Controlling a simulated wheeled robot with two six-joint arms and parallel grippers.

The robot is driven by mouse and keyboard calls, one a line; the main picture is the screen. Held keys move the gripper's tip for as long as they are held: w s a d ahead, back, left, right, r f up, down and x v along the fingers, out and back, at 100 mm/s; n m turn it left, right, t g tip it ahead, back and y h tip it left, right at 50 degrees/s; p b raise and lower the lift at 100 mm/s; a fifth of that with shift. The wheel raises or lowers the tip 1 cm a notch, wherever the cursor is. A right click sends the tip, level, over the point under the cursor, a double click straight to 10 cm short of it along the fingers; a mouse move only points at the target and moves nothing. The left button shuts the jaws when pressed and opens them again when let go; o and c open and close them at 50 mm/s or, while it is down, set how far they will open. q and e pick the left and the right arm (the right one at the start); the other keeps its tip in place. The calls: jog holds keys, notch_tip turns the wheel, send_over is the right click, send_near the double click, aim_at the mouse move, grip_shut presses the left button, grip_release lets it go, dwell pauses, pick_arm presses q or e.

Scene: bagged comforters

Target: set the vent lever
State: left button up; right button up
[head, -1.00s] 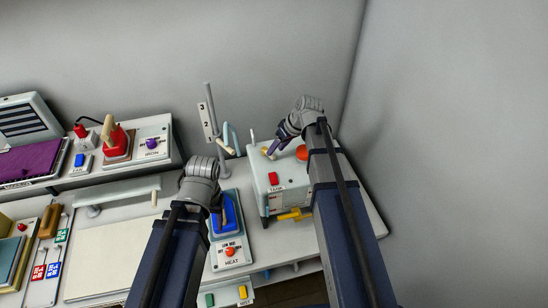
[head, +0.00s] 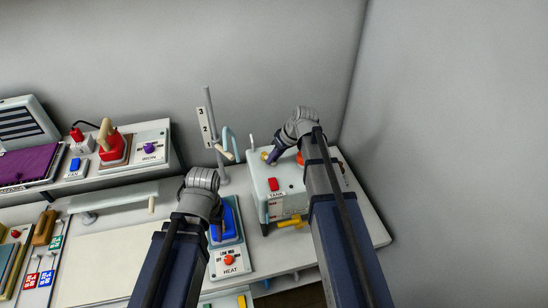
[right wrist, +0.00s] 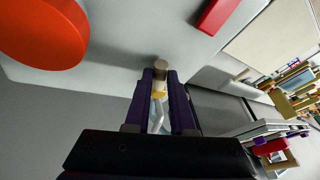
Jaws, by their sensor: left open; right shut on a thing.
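A white box (head: 261,195) marked TANK stands at the right end of the table. My right gripper (right wrist: 159,95) is at its top left edge, and it also shows in the head view (head: 271,158). Its purple fingers are shut around a small pale lever (right wrist: 159,73) with a grey-tan tip and a yellow collar. I cannot read any vent label on it. My left gripper (head: 218,228) is open and empty, close over the blue pad (head: 228,219) of the HEAT unit; whether it touches is unclear.
A red switch (head: 273,184) and a large red-orange knob (right wrist: 42,30) sit on the box; a yellow valve (head: 291,222) is on its front. A grey post (head: 210,108) with a numbered plate stands behind. The wall closes off the right side.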

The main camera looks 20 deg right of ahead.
jog(key=shift+w+d, duration=0.1)
grip_shut()
jog(key=n, duration=0.2)
jog(key=w+d+n+g, duration=0.1)
jog(key=n, duration=0.1)
jog(key=shift+w+d+y, duration=0.1)
jog(key=shift+w+y, duration=0.05)
jog(key=shift+y, duration=0.25)
jog(key=n, duration=0.1)
jog(key=w+n+g, duration=0.1)
jog(key=shift+d+n+g, duration=0.3)
jog(key=shift+n, duration=0.1)
jog(key=n, duration=0.1)
jog(key=w+n+g, duration=0.1)
jog(key=n, duration=0.1)
jog(key=shift+w+d+g, duration=0.1)
jog(key=shift+d+g, duration=0.05)
jog(key=shift+g, duration=0.15)
jog(key=shift+w+n+g, duration=0.25)
jog(key=shift+n, duration=0.5)
jog(key=shift+w+n+g, duration=0.2)
jog(key=shift+n+g, duration=0.05)
jog(key=shift+n, duration=0.5)
jog(key=o, duration=0.8)
grip_release()
